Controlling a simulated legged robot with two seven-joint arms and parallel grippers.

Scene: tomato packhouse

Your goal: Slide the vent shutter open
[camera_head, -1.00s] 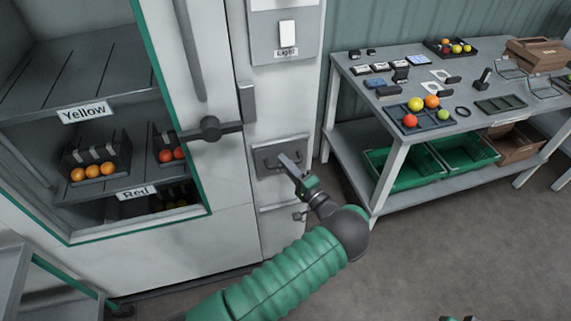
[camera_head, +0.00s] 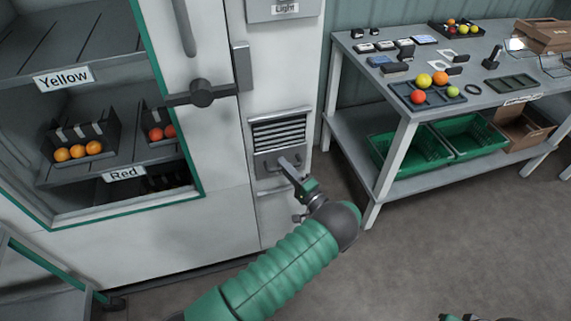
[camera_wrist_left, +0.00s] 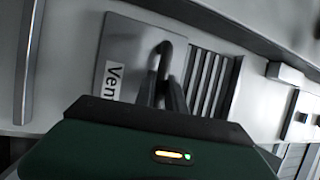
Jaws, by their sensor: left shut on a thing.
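The vent (camera_head: 279,133) is a dark slatted opening in the white cabinet's narrow right panel, with its slats bare. The grey vent shutter (camera_head: 264,166) sits just below the slats. My left gripper (camera_head: 286,164) reaches it from the lower right and is shut on its handle. In the left wrist view the shutter (camera_wrist_left: 118,52) shows as a plate with a partly hidden "Ven" label, beside the slats (camera_wrist_left: 207,80). The dark curved handle (camera_wrist_left: 163,60) stands between my fingers there. Only a small bit of my right gripper (camera_head: 466,318) shows at the bottom edge.
The cabinet's glazed door with a dark latch (camera_head: 202,93) is left of the vent. A grey table (camera_head: 400,110) with tomatoes and small devices stands at right, green crates (camera_head: 408,146) on its lower shelf. The floor in front is clear.

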